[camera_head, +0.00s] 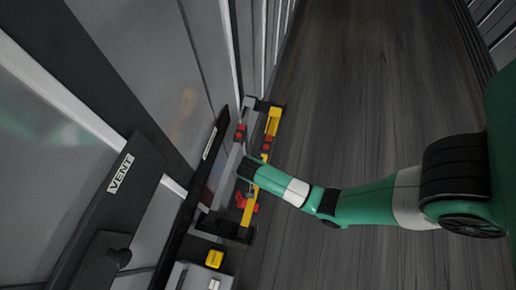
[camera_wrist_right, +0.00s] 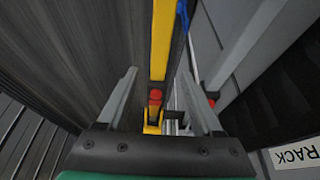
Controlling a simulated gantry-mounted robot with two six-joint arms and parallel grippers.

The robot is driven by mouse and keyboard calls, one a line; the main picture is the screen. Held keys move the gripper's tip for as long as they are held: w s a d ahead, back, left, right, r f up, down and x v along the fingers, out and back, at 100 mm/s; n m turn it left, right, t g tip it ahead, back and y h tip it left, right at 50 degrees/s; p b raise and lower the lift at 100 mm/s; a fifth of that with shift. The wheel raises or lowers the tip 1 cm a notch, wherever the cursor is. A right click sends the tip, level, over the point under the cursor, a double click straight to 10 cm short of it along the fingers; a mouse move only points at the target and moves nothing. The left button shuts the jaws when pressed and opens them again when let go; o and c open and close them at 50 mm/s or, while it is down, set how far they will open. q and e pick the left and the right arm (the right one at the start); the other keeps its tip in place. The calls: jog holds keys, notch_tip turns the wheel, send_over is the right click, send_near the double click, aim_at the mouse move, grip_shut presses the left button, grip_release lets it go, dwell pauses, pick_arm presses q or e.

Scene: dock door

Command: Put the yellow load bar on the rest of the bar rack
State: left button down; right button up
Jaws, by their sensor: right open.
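The yellow load bar (camera_head: 273,122) runs lengthwise along the wall side in the head view, with red parts near its middle and lower end. It passes up the middle of the right wrist view (camera_wrist_right: 161,40), with a red piece at its near end. Dark brackets of the bar rack (camera_head: 222,226) are at the bar's ends. My right gripper (camera_head: 244,170) is open over the middle of the bar and hides part of it. In the wrist view the bar shows between the two fingers (camera_wrist_right: 164,95); I cannot tell whether they touch it. My left gripper is not in view.
A dark panel with a VENT label (camera_head: 120,173) stands at the left. A grey box with a yellow part (camera_head: 214,258) is below the rack. A RACK label (camera_wrist_right: 295,153) shows at the right wrist view's lower right. The dark plank floor (camera_head: 370,100) is clear.

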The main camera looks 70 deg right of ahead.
jog(key=v, duration=0.2)
jog(key=shift+a+r, duration=0.15)
jog(key=shift+r, duration=0.25)
